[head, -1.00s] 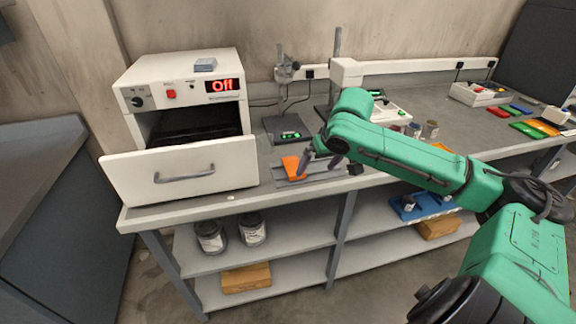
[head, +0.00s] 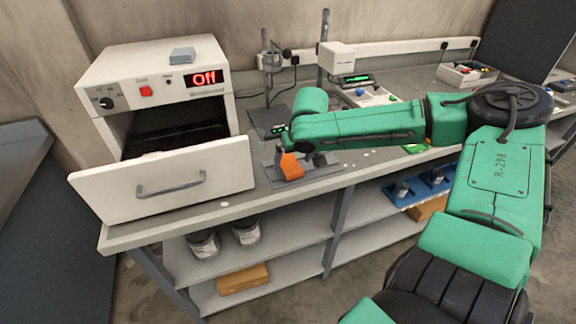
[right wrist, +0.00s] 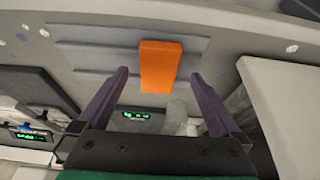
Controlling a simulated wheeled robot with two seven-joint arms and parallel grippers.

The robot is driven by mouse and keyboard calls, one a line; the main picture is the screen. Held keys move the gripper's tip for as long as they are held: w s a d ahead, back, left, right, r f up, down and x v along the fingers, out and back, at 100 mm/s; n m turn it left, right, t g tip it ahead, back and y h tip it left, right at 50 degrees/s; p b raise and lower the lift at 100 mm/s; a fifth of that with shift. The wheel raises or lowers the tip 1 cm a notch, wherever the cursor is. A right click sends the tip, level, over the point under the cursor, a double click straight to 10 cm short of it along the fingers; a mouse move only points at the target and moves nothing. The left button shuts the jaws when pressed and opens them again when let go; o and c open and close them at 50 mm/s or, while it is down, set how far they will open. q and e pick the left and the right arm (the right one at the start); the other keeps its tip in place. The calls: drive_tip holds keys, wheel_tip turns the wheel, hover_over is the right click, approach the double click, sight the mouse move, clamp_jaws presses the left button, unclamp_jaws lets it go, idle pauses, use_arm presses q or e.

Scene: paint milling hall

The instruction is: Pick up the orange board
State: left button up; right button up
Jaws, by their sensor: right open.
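The orange board (head: 291,166) is a small flat block on a grey ribbed plate (head: 322,175) on the bench, right of the oven's drawer front. My right gripper (head: 298,157) is right at the board, partly hidden by its own wrist. In the right wrist view, the orange board (right wrist: 160,66) shows between the two spread purple fingers of the open right gripper (right wrist: 159,73). Gaps show on both sides of the board, with neither finger touching it in that view. My left gripper is not in view.
A white oven (head: 155,95) with a red "Off" display and its drawer front (head: 165,180) pulled out stands left of the plate. A stand (head: 267,75) is behind the gripper. A scale (head: 355,80) and a tray (head: 467,75) are farther right. Jars (head: 203,245) sit on the shelf below.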

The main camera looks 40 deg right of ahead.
sight(291, 167)
drive_tip(key=x, duration=0.2)
drive_tip(key=shift+s+d+f, duration=0.1)
drive_tip(key=shift+d+f, duration=0.05)
drive_tip(key=shift+f, duration=0.15)
drive_tip(key=shift+w+f, duration=0.25)
drive_tip(key=shift+w, duration=0.05)
drive_tip(key=c, duration=1.4)
drive_tip(key=shift+r, duration=0.1)
wheel_tip(291, 167, up, 20)
drive_tip(key=shift+p, duration=0.3)
drive_tip(key=shift+s, duration=0.1)
